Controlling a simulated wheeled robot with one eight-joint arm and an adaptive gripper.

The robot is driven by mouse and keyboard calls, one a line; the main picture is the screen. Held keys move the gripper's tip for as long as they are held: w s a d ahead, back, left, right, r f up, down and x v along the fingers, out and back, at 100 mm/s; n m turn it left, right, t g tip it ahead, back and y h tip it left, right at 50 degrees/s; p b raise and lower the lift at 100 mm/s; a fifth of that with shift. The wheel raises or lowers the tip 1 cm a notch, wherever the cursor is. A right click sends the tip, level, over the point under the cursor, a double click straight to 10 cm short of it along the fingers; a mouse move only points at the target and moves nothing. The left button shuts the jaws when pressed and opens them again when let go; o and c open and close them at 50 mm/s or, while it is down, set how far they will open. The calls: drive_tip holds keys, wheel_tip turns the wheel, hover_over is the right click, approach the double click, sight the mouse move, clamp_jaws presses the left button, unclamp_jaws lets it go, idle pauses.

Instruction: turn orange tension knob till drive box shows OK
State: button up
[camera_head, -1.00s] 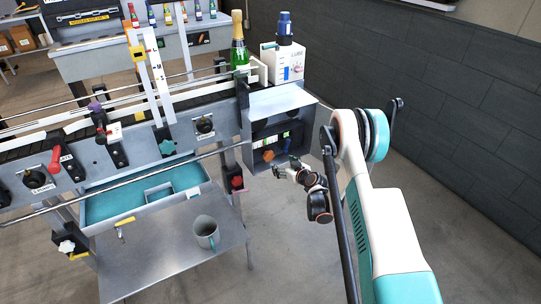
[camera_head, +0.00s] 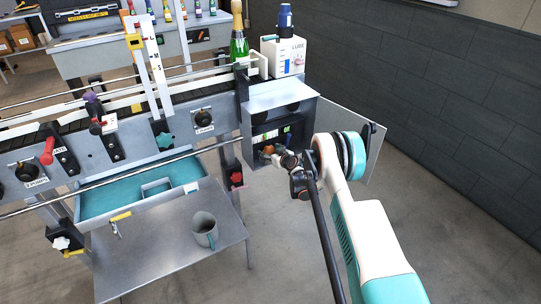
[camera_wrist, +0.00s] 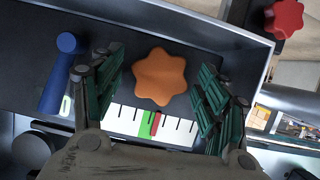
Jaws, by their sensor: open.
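The orange tension knob (camera_wrist: 159,77) is a star-shaped knob inside the drive box (camera_head: 281,96). In the wrist view it lies between the two fingers of my gripper (camera_wrist: 160,88), which are open on either side and apart from it. A white scale (camera_wrist: 178,130) with tick marks, a green band and a red mark lies just below the knob; the red mark is at the right edge of the green band. In the head view the gripper (camera_head: 275,156) is at the box opening and partly covers the knob (camera_head: 267,150). No readable OK shows.
A blue-handled lever (camera_wrist: 62,72) is left of the left finger. A red star knob (camera_wrist: 284,17) is outside the box wall. The open box door (camera_head: 352,140) is at right, close to my arm.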

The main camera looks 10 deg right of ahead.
drive_tip(key=shift+w, duration=0.1)
drive_tip(key=c, duration=1.1)
drive_tip(key=shift+o, duration=0.2)
drive_tip(key=shift+a+n+t+h, duration=0.1)
drive_tip(key=shift+n+t+h, duration=0.3)
drive_tip(key=shift+n+h, duration=0.45)
drive_tip(key=o, duration=1.1)
drive_tip(key=shift+c, duration=0.2)
drive_tip(key=v, duration=1.2)
